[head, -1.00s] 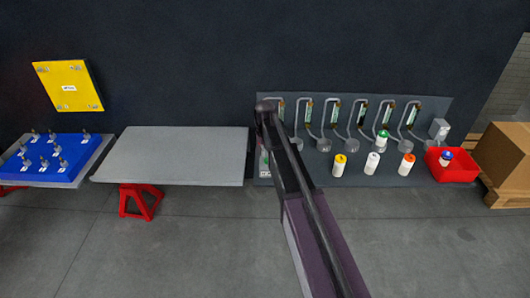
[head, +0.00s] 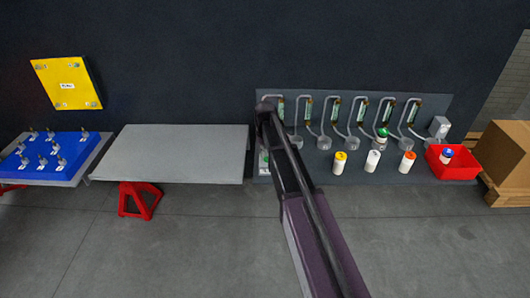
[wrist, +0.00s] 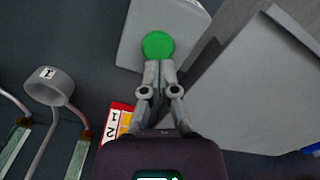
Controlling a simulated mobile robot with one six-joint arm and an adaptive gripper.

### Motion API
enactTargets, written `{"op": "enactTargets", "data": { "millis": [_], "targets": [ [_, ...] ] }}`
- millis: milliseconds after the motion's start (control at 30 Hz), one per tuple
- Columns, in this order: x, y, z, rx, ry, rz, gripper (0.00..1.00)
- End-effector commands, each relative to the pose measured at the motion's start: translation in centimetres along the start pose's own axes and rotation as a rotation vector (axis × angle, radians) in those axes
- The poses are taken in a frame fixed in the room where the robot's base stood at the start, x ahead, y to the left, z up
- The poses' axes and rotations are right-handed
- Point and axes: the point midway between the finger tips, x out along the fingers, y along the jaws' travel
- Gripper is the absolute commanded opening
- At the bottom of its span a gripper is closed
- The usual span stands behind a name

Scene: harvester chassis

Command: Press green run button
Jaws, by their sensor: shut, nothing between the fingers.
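The green run button (wrist: 157,45) is a round green disc on a light grey box (wrist: 182,22), near the top middle of the wrist view. My gripper (wrist: 158,66) is shut and empty. Its fingertips point at the button and overlap its lower edge in the picture. I cannot tell whether they touch it. In the head view my arm runs up to the left end of the dark grey panel (head: 400,172) and hides the gripper. Only a small part of the box (head: 263,160) shows there, beside the arm.
The panel holds several tubes and grey cups, including a cup marked 1 (wrist: 50,87). A red and yellow label (wrist: 120,118) lies beside my fingers. A grey table (head: 170,155) stands left of the panel. A red bin (head: 452,168) sits at its right end.

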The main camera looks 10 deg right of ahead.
Motion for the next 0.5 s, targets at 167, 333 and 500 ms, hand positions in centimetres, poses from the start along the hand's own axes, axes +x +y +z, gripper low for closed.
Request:
{"op": "enactTargets", "data": {
  "millis": [167, 333, 500],
  "targets": [
    [-1.2, -0.1, -0.6, 0.0, 0.0, -0.001, 0.0],
    [-2.7, -0.1, -1.7, 0.0, 0.006, 0.001, 0.0],
    [-4.2, -0.1, -1.9, 0.001, 0.009, 0.001, 0.0]
  ]
}}
